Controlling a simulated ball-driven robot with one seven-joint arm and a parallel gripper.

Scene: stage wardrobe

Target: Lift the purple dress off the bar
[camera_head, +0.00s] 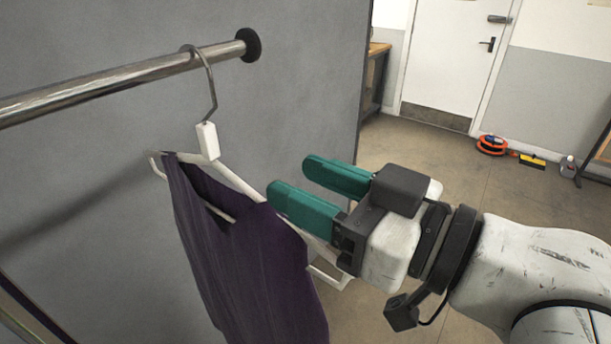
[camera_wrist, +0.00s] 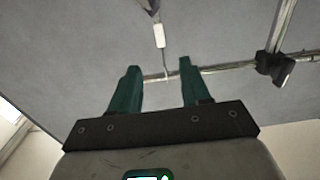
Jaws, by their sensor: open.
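The purple dress (camera_head: 240,255) hangs on a white hanger (camera_head: 232,178), with its lower part cut off by the frame. The hanger's metal hook (camera_head: 210,80) goes over the bar (camera_head: 120,76), and a white block (camera_head: 207,140) joins hook and hanger. My gripper (camera_head: 289,176) has teal fingers, open and pointing left. It is to the right of the block and lower, and its nearer finger overlaps the hanger's right shoulder. In the wrist view the white block (camera_wrist: 159,36) shows beyond the gap between the fingers (camera_wrist: 159,68), apart from them. I cannot tell whether a finger touches the hanger.
A grey panel (camera_head: 290,60) stands behind the dress, and the bar ends at a black flange (camera_head: 250,45) on it. A white door (camera_head: 450,60) is at the back. An orange reel (camera_head: 492,145) and a yellow item (camera_head: 532,162) lie on the floor. The floor between is clear.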

